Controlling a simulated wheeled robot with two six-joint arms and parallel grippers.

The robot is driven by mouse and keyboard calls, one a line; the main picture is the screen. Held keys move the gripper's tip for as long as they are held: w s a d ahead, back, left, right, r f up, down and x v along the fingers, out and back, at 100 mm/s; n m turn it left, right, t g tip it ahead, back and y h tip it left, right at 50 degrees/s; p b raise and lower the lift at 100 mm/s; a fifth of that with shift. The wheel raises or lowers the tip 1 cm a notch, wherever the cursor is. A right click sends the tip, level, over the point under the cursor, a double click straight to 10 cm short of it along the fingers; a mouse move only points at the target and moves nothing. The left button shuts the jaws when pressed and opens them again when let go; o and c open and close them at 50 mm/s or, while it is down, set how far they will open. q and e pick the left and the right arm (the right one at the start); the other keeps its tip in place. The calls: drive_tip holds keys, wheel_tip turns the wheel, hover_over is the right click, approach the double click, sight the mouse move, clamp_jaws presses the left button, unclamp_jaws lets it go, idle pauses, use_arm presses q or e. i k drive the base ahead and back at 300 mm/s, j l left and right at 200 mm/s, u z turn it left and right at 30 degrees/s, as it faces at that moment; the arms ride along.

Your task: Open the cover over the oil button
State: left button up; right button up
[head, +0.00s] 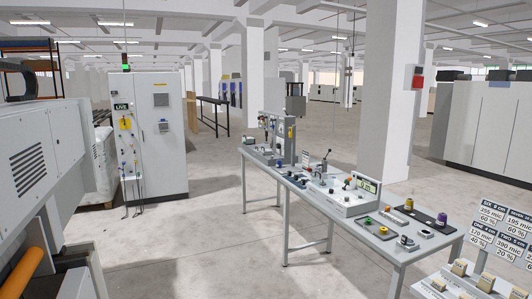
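I cannot make out the oil button or its cover for certain; nothing in view is readable as such at this size. A long grey bench (408,252) runs from the middle toward the lower right and carries several small devices. On it is a control box (343,200) with small coloured knobs and a green-framed display. A grey cabinet (165,168) stands left of centre with a green lamp on top, a yellow tag and cables on its front. Neither of my grippers is in view.
A large grey machine (38,150) with an orange roller (22,272) fills the left edge. A white pillar (392,95) stands behind the bench. A panel of printed labels (500,232) and small blocks is at lower right. The floor between cabinet and bench is clear.

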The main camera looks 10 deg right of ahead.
sight(267, 152)
drive_tip(key=i+u, duration=0.15)
drive_tip(key=i, duration=4.15)
drive_tip(key=i+j+z, duration=0.1)
drive_tip(key=i+z, duration=0.25)
drive_tip(key=i, duration=0.15)
drive_tip(key=i+j+z, duration=0.2)
drive_tip(key=i+z, duration=0.15)
drive_tip(key=i+j+z, duration=0.3)
drive_tip(key=i, duration=0.25)
drive_tip(key=i+j+z, duration=0.6)
drive_tip(key=j+z, duration=0.3)
drive_tip(key=i+j+z, duration=0.3)
drive_tip(key=j, duration=0.25)
drive_tip(key=k+l, duration=0.05)
drive_tip(key=k, duration=0.05)
